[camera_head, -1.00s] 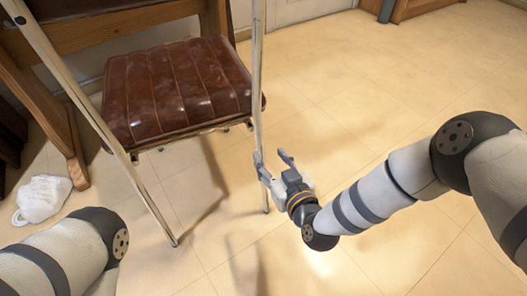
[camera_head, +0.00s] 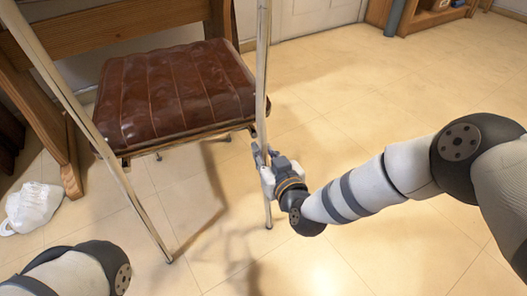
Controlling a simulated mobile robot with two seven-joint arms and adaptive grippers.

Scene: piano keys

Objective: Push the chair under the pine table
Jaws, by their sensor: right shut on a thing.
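The chair (camera_head: 175,92) has a brown ribbed padded seat and thin metal legs, and stands upright at the upper left. The wooden table (camera_head: 120,24) is beyond it at the top left, only partly in view. The front of the seat faces me and its far edge is close to the table. My right gripper (camera_head: 262,165) is at the chair's right metal leg, below seat height, and is shut on that leg. My left arm shows at the lower left, but its gripper is out of view.
A white crumpled bag (camera_head: 33,208) lies on the floor at the left, near the table's wooden leg (camera_head: 68,160). A wooden cabinet (camera_head: 425,17) stands at the top right. The tiled floor right of the chair is clear.

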